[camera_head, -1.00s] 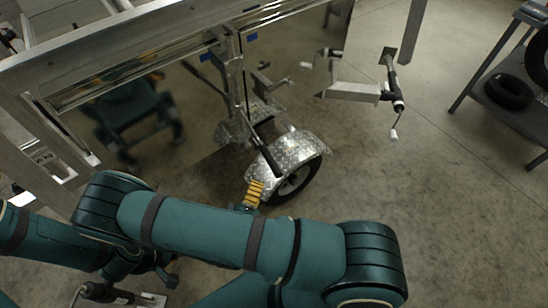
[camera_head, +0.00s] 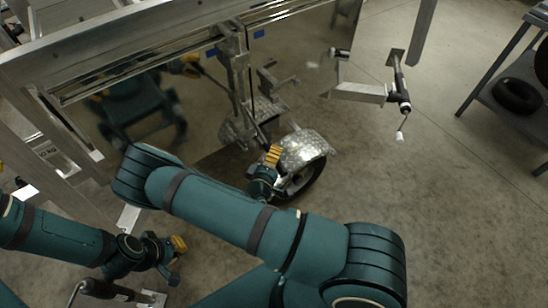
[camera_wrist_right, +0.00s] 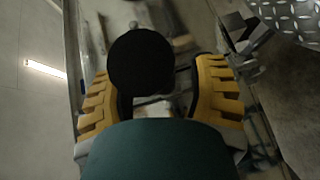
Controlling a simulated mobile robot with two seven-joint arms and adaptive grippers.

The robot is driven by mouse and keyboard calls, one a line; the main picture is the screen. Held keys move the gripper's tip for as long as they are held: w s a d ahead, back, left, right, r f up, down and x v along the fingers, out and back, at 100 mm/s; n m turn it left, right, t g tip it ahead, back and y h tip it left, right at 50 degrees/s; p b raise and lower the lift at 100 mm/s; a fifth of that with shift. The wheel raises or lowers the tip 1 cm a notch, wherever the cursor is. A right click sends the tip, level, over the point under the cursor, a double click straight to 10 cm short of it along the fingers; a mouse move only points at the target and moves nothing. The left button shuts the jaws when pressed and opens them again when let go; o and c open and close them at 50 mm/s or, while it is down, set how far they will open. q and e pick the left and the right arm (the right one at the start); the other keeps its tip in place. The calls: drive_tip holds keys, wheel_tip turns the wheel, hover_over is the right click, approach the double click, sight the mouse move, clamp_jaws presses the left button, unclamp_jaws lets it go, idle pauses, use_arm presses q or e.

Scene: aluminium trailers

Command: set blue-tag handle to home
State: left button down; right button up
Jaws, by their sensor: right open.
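Two small blue tags, one at the left (camera_head: 211,52) and one at the right (camera_head: 259,33), sit on the trailer's side near the upright metal bracket (camera_head: 235,75). A dark handle (camera_head: 262,136) slopes down from the bracket towards my right gripper (camera_head: 272,156); I cannot tell which tag belongs to it. In the right wrist view a round black end (camera_wrist_right: 147,62) appears between the yellow fingers of my right gripper (camera_wrist_right: 165,98), which is open. Whether they touch is unclear. My left gripper (camera_head: 174,248) is low at the left, its fingers too small to judge.
The silver fender (camera_head: 305,148) and tyre are close beside my right gripper. A crank jack (camera_head: 400,88) stands out at the right. A grey shelf with tyres (camera_head: 517,95) is at the far right. The shiny trailer panel (camera_head: 135,95) reflects my arms.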

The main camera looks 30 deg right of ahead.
drive_tip(key=shift+c, duration=0.5)
clamp_jaws()
drive_tip(key=shift+d, duration=0.1)
